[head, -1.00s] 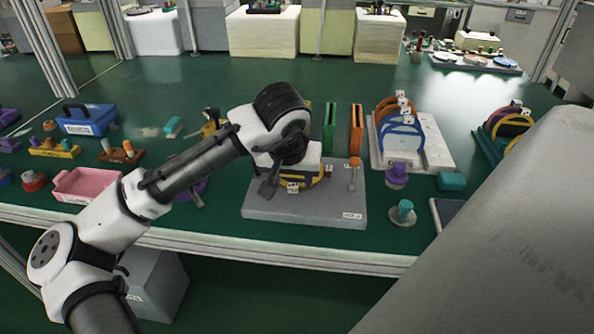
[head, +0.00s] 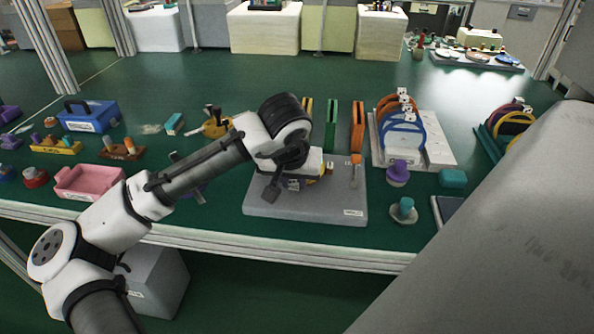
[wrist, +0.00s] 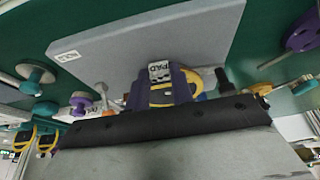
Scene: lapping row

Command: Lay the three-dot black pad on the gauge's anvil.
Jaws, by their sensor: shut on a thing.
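Green (head: 331,125) and orange (head: 357,125) upright panels stand behind. A pink tray (head: 88,181) lies left.

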